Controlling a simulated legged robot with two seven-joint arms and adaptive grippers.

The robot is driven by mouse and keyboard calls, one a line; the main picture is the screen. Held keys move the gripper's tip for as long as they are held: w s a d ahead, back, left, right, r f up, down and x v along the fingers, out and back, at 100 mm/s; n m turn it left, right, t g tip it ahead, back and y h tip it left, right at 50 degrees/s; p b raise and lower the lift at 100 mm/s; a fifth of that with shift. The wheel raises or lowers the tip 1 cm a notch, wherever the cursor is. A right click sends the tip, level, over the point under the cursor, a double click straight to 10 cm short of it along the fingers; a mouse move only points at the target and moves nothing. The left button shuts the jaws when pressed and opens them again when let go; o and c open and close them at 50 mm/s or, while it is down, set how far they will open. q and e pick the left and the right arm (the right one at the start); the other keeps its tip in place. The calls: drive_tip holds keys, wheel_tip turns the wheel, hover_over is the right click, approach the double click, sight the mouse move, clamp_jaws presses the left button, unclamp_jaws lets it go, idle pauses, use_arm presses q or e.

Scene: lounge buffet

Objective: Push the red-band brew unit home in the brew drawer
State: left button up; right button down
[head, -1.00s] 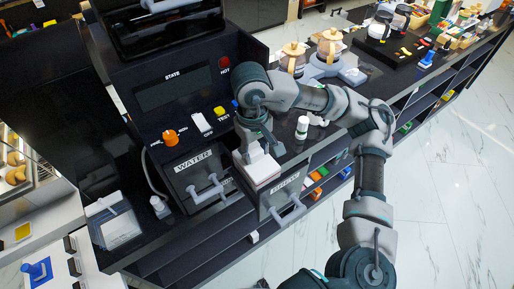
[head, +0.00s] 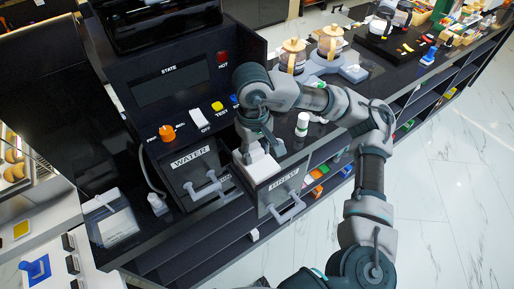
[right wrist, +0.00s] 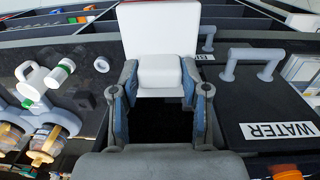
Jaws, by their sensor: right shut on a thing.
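The brew unit shows as a white block with a smaller white grip block (right wrist: 160,72) on top, between the fingers of my right gripper (right wrist: 159,86). In the head view the white unit (head: 263,168) is in the mouth of the brew drawer (head: 283,180), just behind its BREW-labelled front. My right gripper (head: 262,144) comes down on it from above and is shut on it. How deep the unit sits is hidden. My left gripper is not in view.
The closed-looking WATER drawer (head: 192,168) is left of the brew drawer. Above are a control panel with an orange knob (head: 167,132) and a yellow button (head: 217,106). A white-and-green bottle (head: 302,124) and glass pots (head: 292,56) stand to the right on the counter.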

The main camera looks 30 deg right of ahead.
drive_tip(key=c, duration=0.7)
unclamp_jaws()
drive_tip(key=shift+o, duration=1.1)
drive_tip(key=shift+a, duration=0.55)
wheel_tip(320, 180, up, 12)
drive_tip(key=shift+a, duration=0.4)
